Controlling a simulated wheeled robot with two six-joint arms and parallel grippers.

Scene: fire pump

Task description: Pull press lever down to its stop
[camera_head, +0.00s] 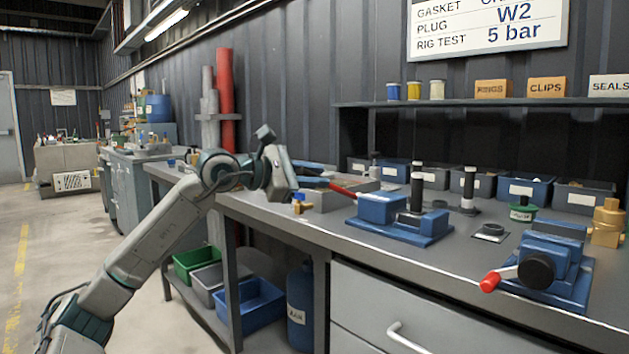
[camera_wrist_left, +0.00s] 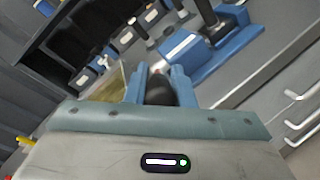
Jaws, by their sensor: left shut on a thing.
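The press (camera_head: 402,228) is a blue block and base with a dark upright post, on the bench in the middle of the head view. Its red lever (camera_head: 343,190) sticks out to the left, sloping slightly up toward my left gripper. My left gripper (camera_head: 318,176) is shut on the lever's outer end, which its fingers partly hide. In the left wrist view a dark rounded grip (camera_wrist_left: 158,90) lies between the two blue fingers, with the blue press (camera_wrist_left: 205,50) beyond. My right gripper is out of view.
A blue vise-like fixture (camera_head: 550,265) with a red-tipped handle stands at the right front of the bench. A brass fitting (camera_head: 300,205) stands left of the press. Bins (camera_head: 525,188) line the back. A drawer handle (camera_head: 405,338) projects below the bench edge.

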